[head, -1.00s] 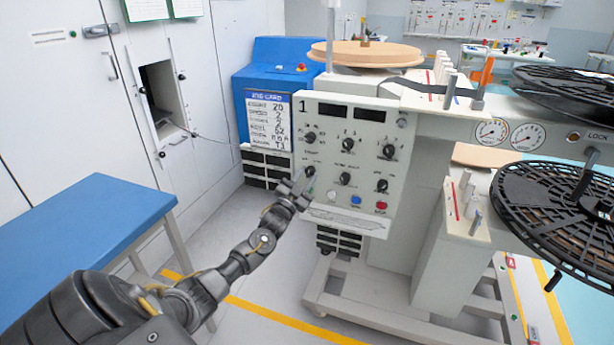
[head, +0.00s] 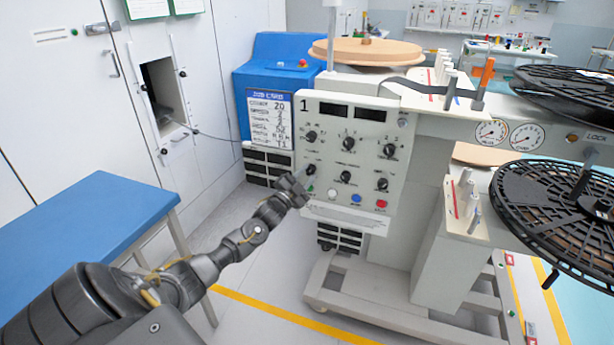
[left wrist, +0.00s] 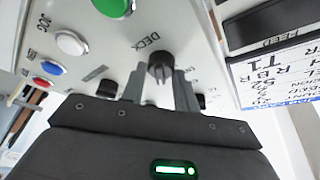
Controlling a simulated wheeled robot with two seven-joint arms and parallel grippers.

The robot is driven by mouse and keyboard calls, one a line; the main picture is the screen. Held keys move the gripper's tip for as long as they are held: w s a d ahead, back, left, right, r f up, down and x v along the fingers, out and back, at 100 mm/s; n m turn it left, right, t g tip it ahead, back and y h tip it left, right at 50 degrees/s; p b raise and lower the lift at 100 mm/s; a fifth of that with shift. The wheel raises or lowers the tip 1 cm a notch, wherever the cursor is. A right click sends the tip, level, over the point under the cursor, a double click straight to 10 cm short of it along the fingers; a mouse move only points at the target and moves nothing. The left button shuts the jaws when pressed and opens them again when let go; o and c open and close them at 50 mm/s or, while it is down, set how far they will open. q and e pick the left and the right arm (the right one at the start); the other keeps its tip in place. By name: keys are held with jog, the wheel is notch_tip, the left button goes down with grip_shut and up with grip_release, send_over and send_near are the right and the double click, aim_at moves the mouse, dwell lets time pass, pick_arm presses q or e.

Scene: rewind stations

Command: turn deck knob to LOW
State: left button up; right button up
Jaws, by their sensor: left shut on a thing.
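The deck knob (left wrist: 160,66) is black and sits beside the printed word DECK in the left wrist view. In the head view it is the lower-left knob (head: 310,169) on the panel. My left gripper (left wrist: 161,80) has its two grey fingers on either side of the knob, closed on it. In the head view my left gripper (head: 303,180) reaches the panel from the lower left and partly covers that knob's surroundings. The position lettering around the knob is too small to read. My right gripper is not in view.
The control panel (head: 328,215) carries several other black knobs and a row of white, blue and red buttons below. A blue table (head: 85,235) stands at the left. Black reels (head: 520,215) stand at the right.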

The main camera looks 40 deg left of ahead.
pick_arm(q)
jog(key=o, duration=1)
jog(key=v, duration=1.1)
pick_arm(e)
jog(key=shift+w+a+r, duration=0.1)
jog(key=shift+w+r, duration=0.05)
pick_arm(q)
jog(key=shift+w, duration=0.1)
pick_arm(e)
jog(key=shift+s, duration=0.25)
